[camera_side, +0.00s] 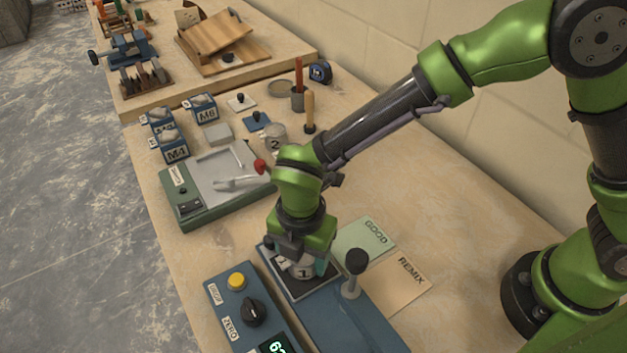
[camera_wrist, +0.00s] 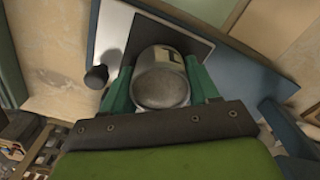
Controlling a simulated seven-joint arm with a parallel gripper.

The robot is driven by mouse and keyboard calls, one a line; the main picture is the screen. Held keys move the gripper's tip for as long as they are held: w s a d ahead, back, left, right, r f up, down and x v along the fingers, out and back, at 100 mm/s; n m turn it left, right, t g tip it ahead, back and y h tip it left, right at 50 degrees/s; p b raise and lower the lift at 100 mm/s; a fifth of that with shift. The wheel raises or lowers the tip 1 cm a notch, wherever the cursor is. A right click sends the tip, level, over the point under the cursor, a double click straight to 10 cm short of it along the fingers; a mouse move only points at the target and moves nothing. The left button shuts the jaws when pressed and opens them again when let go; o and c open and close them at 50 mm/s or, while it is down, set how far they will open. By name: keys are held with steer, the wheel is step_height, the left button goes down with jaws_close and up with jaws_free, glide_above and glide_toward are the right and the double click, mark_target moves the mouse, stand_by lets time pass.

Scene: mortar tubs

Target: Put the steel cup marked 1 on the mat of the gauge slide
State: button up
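The steel cup marked 1 (camera_side: 303,271) is between the fingers of my gripper (camera_side: 300,262). In the wrist view the cup (camera_wrist: 161,82) sits between two green fingertips that meet its sides, so my gripper (camera_wrist: 160,75) looks shut on it. The cup is over the dark mat (camera_side: 322,287) of the blue gauge slide (camera_side: 358,322); the mat (camera_wrist: 184,38) also shows around it in the wrist view. The cup looks upright. I cannot tell whether its base touches the mat, as the fingers hide part of it.
A black-knobbed post (camera_side: 355,263) stands close beside the mat. A blue control box (camera_side: 243,300) is at the front left. GOOD (camera_side: 365,241) and REMIX (camera_side: 398,284) cards lie behind. A cup marked 2 (camera_side: 275,137) stands farther back near a green-based device (camera_side: 215,205).

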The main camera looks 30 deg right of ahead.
steer(key=o, duration=0.4)
step_height(320, 180, up, 12)
steer(key=w+d+r+m+t+y, duration=0.1)
steer(key=w+d+r+m, duration=0.1)
steer(key=d+r+m, duration=0.6)
steer(key=s+d+r+m+t, duration=0.1)
steer(key=s+d+m+t, duration=0.2)
steer(key=d+m, duration=0.7)
steer(key=s+d+m+t+y, duration=0.1)
steer(key=s+d+m+t, duration=0.2)
steer(key=d+m, duration=0.7)
steer(key=shift+s+d+r+m, duration=0.4)
steer(key=shift+s+m, duration=0.1)
steer(key=shift+s, duration=0.45)
